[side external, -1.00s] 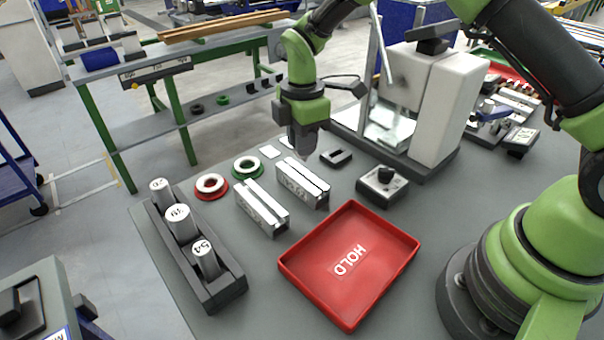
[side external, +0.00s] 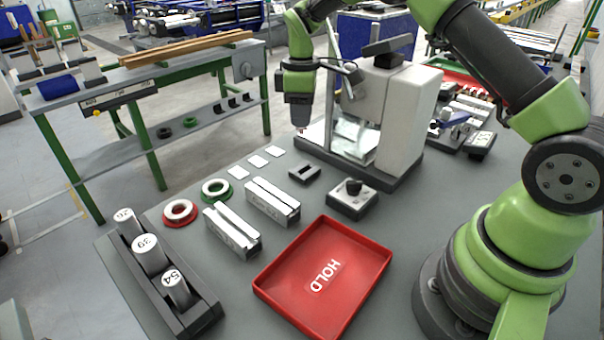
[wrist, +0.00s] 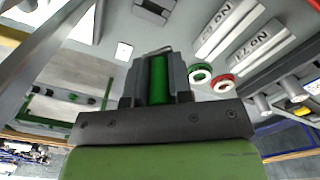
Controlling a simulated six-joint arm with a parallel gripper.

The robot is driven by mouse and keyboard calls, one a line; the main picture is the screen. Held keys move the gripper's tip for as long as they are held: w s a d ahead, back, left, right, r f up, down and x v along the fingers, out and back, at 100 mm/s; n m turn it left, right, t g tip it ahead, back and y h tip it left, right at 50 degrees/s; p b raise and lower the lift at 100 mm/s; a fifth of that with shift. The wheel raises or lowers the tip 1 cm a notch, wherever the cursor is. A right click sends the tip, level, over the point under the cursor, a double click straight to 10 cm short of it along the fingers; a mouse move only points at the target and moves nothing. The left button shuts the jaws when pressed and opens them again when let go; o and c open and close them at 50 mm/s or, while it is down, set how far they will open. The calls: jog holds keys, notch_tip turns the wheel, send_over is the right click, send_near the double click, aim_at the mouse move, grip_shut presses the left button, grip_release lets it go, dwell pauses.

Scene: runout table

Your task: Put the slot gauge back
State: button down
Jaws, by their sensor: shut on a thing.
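My gripper (side external: 299,122) hangs above the table's back edge, left of the white press. In the wrist view my gripper (wrist: 158,75) is shut on a green piece (wrist: 158,80), which looks like the slot gauge. Two slotted metal blocks (side external: 232,230) and (side external: 272,203) lie side by side on the table, apart from the gripper. Several white cards lie behind them, one of them (side external: 274,151) nearest the gripper.
A red HOLD tray (side external: 375,261) is empty. Numbered plugs stand in a dark rack (side external: 190,318) at left. Red (side external: 180,212) and green (side external: 216,190) rings, a dark slotted block (side external: 304,173) and a knobbed block (side external: 352,200) lie around. The press (side external: 400,130) stands close right of my gripper.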

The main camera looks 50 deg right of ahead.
jog(key=shift+m, duration=0.5)
jog(key=shift+d+f, duration=0.2)
jog(key=shift+f, duration=1.4)
jog(key=shift+d+f, duration=0.25)
jog(key=shift+f, duration=1.4)
jog(key=shift+d+f, duration=0.2)
jog(key=shift+f, duration=1.4)
jog(key=shift+f, duration=0.25)
jog(key=shift+f, duration=0.15)
jog(key=c, duration=1)
grip_release()
